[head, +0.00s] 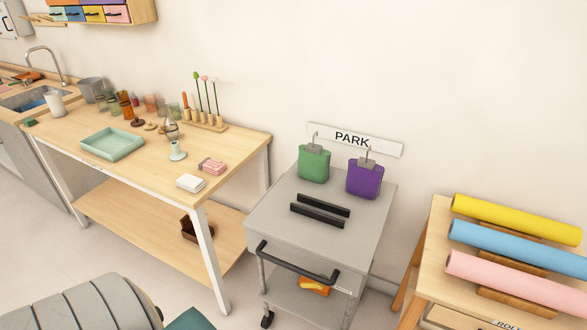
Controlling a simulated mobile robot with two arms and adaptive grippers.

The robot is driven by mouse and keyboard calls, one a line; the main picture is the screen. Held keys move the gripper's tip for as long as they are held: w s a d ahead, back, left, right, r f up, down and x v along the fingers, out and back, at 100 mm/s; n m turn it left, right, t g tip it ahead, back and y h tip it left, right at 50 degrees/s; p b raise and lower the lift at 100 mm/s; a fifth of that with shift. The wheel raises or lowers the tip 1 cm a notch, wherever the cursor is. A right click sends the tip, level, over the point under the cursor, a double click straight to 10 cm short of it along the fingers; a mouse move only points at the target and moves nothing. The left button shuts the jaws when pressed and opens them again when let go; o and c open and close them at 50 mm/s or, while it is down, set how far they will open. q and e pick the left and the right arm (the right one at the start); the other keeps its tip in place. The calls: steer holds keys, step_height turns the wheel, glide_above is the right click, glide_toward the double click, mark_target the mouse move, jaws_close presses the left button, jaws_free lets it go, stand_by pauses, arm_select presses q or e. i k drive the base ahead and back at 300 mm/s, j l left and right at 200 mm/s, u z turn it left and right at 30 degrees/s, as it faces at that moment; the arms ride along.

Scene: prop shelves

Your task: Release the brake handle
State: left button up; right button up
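A grey cart (262,212) stands against the wall under a white sign reading PARK (352,139). A black bar handle (297,264) runs across its front edge. Two short black bars (322,205) lie parallel on its top. A green bottle-like piece (314,163) and a purple one (364,179), each with a metal hook above, are at the back of the top. I cannot tell which part is the brake handle. Neither of my grippers is in view.
A wooden table (237,160) with a mint tray (112,144) and small items stands left of the cart. A wooden stand (437,240) with yellow, blue and pink rolls is on the right. A grey ribbed shape (85,308) fills the lower left. Floor shows before the table.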

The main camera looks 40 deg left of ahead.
mark_target(319, 286)
steer(key=u, duration=1.1)
